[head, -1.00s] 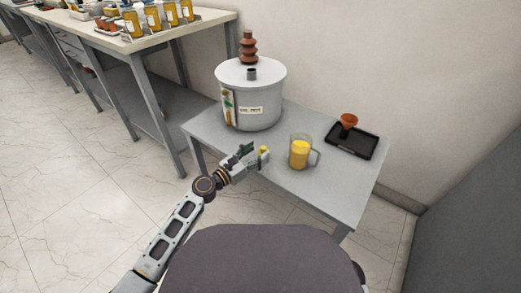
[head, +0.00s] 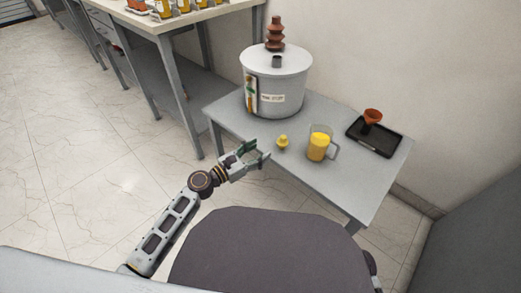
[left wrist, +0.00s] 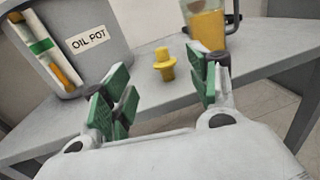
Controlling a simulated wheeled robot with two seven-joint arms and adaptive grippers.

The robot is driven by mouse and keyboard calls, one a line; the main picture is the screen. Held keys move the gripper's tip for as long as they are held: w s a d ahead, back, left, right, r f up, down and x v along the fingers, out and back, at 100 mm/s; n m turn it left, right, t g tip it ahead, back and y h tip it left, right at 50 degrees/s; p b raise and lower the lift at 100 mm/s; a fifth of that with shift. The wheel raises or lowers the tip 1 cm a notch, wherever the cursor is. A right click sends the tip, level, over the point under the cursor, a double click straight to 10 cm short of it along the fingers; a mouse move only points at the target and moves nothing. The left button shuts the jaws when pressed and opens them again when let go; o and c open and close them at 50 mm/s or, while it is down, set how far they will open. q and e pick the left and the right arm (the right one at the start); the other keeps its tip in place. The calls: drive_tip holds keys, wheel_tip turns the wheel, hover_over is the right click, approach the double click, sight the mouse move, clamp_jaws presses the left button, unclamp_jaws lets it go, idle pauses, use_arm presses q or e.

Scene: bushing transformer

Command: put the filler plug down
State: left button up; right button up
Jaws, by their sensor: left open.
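The yellow filler plug (head: 283,142) stands upright on the grey table, between the oil pot and the jug. It also shows in the left wrist view (left wrist: 164,65), beyond and between the fingertips. My left gripper (head: 257,153) is open and empty, at the table's near left edge, a short way left of the plug and apart from it. Its green finger pads (left wrist: 160,95) show spread wide in the left wrist view. My right gripper is not in view.
A glass jug of yellow liquid (head: 320,144) stands just right of the plug. A black tray (head: 388,142) with an orange funnel (head: 372,117) lies at the table's right. The front right of the table (head: 350,190) is bare. A workbench (head: 150,24) with bottles stands behind left.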

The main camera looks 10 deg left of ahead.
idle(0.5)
use_arm(q)
drive_tip(key=s+d+f+m+g+y, duration=0.25)
drive_tip(key=s+f+m+g, duration=0.25)
drive_tip(key=s+f+m, duration=0.95)
drive_tip(key=s+a+f+m+g+y, duration=0.2)
drive_tip(key=s+a+m+y, duration=0.4)
drive_tip(key=m, duration=0.8)
drive_tip(key=s+a, duration=0.2)
drive_tip(key=s, duration=0.1)
drive_tip(key=shift+a+f, duration=0.15)
drive_tip(key=shift+f, duration=0.25)
